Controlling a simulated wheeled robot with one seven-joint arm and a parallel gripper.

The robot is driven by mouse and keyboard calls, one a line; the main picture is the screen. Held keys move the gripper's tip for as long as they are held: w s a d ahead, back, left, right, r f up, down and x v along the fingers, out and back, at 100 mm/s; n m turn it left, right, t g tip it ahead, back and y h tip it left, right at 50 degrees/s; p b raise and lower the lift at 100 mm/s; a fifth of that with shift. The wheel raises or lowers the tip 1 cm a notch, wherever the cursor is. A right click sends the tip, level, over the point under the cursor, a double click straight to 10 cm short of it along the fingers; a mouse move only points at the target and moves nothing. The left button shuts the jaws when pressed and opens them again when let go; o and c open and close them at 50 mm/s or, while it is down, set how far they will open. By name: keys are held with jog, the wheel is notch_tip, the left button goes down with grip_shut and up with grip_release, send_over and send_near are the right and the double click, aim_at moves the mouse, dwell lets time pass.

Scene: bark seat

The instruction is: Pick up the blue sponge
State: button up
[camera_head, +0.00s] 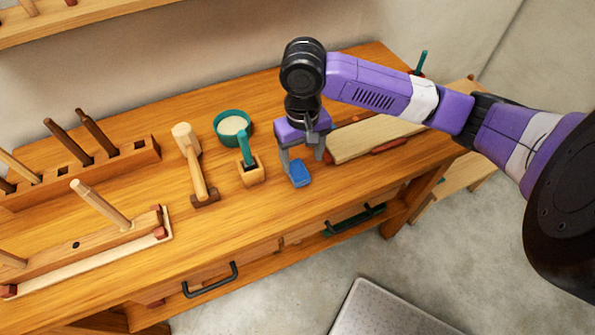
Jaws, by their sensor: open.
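The blue sponge (300,173) lies flat on the wooden workbench (240,215), near the middle of its right half. My gripper (304,164) points down right at the sponge, with its fingers spread. One finger shows at the sponge's left side and the other behind its right side. The gap between fingers and sponge is too small to judge, so I cannot tell whether they touch it.
Left of the sponge stand a small wooden block with a green-handled tool (250,175), a green bowl (233,127) and a mallet (193,160). A pale board (375,138) lies to the right. Tool racks (80,165) fill the left.

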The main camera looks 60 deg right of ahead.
aim_at(300, 173)
jog(key=shift+w+a+f+p, duration=0.1)
jog(key=shift+f+p, duration=0.2)
jog(key=shift+f, duration=1.25)
jog(key=shift+w+a+f+p, duration=0.1)
jog(key=shift+f+p, duration=0.15)
jog(key=shift+f, duration=1.3)
